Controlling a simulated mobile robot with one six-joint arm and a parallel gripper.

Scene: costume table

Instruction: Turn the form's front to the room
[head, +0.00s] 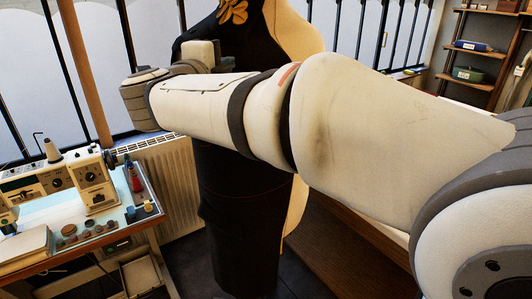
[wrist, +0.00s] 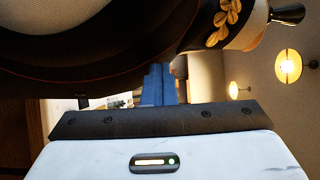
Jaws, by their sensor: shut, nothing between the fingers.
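The dress form (head: 245,200) stands upright in the middle of the head view, in black cloth with a cream side at the right. A gold leaf ornament (head: 233,12) sits high on it, at the picture's top edge. My arm crosses in front of its middle. In the wrist view the form's dark cloth (wrist: 90,75) with a thin red seam fills the upper left, and the gold leaves (wrist: 228,20) show near the top. My gripper (wrist: 158,82) has blue fingers, shut and empty, close beside the cloth. I cannot tell whether they touch it.
A table (head: 150,205) with a sewing machine (head: 95,180) stands at the left. A radiator (head: 175,180) is behind it, under barred windows. Shelves (head: 475,45) stand at the far right. The wrist view shows two lit lamps (wrist: 288,67).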

